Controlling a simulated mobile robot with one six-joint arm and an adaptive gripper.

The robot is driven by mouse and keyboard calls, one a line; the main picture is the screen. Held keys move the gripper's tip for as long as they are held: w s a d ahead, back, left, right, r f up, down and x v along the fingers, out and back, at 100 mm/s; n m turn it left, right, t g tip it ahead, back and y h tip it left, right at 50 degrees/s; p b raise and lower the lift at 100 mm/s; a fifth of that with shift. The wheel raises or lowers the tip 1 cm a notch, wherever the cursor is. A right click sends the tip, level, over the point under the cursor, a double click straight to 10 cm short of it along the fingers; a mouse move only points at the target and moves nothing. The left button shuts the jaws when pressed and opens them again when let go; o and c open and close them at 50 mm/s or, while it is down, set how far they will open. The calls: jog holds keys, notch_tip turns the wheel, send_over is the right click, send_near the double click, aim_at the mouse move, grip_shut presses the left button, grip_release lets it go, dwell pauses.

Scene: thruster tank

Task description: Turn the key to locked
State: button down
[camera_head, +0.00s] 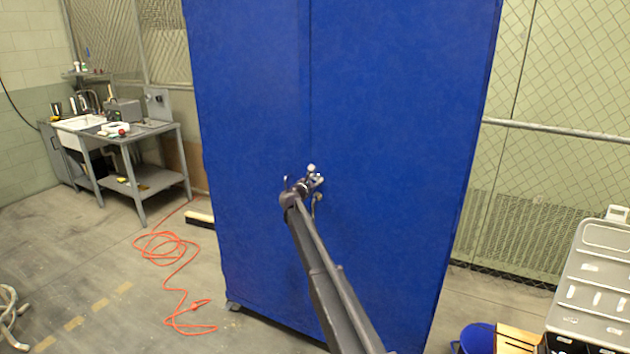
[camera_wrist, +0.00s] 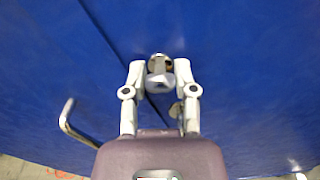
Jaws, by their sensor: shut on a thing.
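A tall blue cabinet (camera_head: 400,120) with a vertical seam between its doors stands straight ahead. My gripper (camera_head: 311,180) reaches its front near the seam. In the wrist view, my gripper (camera_wrist: 160,76) has its two pale fingers closed in on a small grey key (camera_wrist: 160,84) at the round metal lock (camera_wrist: 159,61). The key is mostly hidden between the fingertips, and I cannot tell its turn angle. A small tan piece (camera_wrist: 177,110) shows just below the right finger. A bent metal handle (camera_wrist: 67,122) sticks out from the door to the left of my gripper.
An orange cord (camera_head: 165,250) lies coiled on the floor at left. A grey workbench (camera_head: 130,150) stands behind it. A chain-link fence (camera_head: 560,80) is at right, with a blue bucket (camera_head: 478,337) and a grey case (camera_head: 595,280) at lower right.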

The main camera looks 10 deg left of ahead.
jog(key=m, duration=0.7)
jog(key=shift+m, duration=0.3)
jog(key=m, duration=0.7)
dwell(0.4)
jog(key=shift+c, duration=2)
grip_release()
jog(key=v, duration=1.2)
